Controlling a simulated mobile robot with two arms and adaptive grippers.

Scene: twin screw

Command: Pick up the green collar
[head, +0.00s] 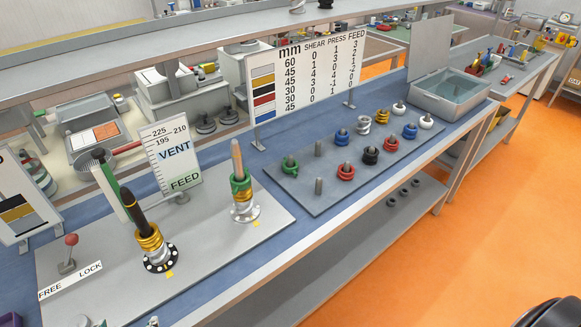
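A green collar (290,166) sits around a peg at the left end of the grey peg board (318,207). Another green collar (240,184) is around the upright tan screw (237,157), above a gold collar (243,197) at the flanged base. A second screw (130,207), dark at the top, stands to its left with gold collars (149,240) low on it. Neither of my grippers can be made out in the head view.
Red, black, blue, gold and white collars sit on other board pegs; a bare peg (318,186) stands near the front. A red-knobbed lever (70,241) is at left.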

